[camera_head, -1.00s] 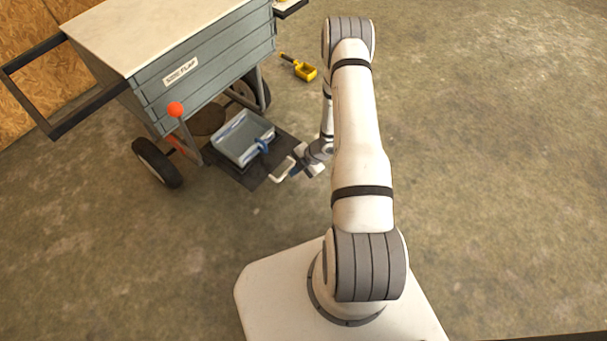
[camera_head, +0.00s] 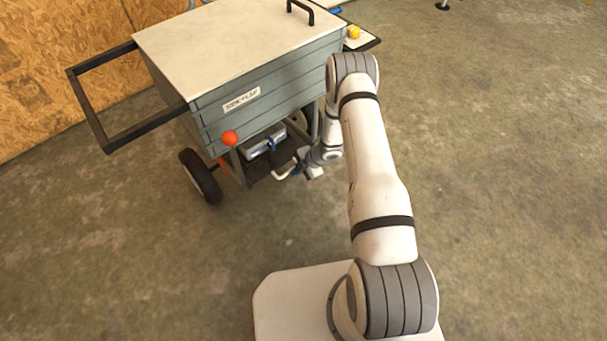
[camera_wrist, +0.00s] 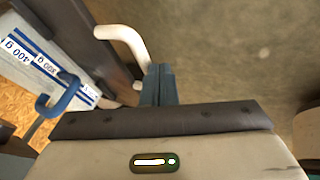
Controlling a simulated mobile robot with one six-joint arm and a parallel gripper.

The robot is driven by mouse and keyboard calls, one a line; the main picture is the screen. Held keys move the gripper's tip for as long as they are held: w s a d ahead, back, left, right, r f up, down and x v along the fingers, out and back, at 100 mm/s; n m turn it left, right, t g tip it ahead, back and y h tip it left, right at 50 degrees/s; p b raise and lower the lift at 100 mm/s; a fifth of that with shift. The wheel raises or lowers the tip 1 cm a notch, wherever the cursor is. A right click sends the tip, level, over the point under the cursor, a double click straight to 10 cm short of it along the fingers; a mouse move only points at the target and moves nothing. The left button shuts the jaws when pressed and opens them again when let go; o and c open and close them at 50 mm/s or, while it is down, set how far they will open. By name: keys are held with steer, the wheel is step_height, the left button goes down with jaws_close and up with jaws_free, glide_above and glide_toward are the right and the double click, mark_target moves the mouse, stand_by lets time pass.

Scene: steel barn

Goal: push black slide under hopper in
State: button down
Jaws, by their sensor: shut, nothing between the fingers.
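The black slide (camera_head: 259,170) is under the front of the grey hopper (camera_head: 262,88), with its front end still visible. A grey tray (camera_head: 262,146) with a blue hooked handle sits on it, partly hidden by the hopper. The slide has a white handle (camera_head: 284,173) at its front. My gripper (camera_head: 300,172) is low beside this handle. In the wrist view my shut, empty fingers (camera_wrist: 158,85) are close to the slide's white handle (camera_wrist: 124,42) and dark edge (camera_wrist: 95,45). I cannot tell whether they touch it.
The hopper stands on wheels (camera_head: 200,177), with a black push frame (camera_head: 110,110) at left. A lever with an orange ball (camera_head: 230,138) stands left of the slide. A side shelf holds a yellow item (camera_head: 353,32). The concrete floor in front and right is clear.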

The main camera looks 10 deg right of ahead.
steer(key=shift+w+a+r, duration=0.1)
steer(key=shift+w+a, duration=0.15)
steer(key=shift+w, duration=0.1)
steer(key=shift+w, duration=0.1)
steer(key=shift+r, duration=0.1)
steer(key=s+d+r+p, duration=0.4)
steer(key=s+d+r, duration=0.2)
steer(key=d+r, duration=0.1)
steer(key=shift+d+r+p, duration=0.3)
steer(key=shift+r+p, duration=0.1)
steer(key=shift+r, duration=0.45)
